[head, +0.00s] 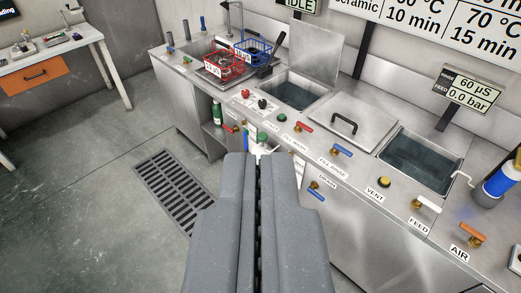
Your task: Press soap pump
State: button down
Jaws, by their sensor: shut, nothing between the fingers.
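My gripper (257,160) is shut and empty, pointing away from me toward the front edge of the steel bench (240,107). A small white part (250,139) shows just beyond the fingertips; it may be the soap pump, but its lower portion is hidden behind the fingers. I cannot tell whether the fingers touch it. A dark green bottle (217,113) stands in the open bay under the bench, farther back.
Red (222,64) and blue (254,50) wire baskets stand at the bench's far end. Labelled valve handles line its front, including a red one (300,127). An open water tank (420,160) is at right. Floor left of the drain grate (176,187) is clear.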

aim_at(262, 137)
jog(key=u, duration=0.35)
jog(key=i, duration=1.95)
jog(key=z, duration=0.65)
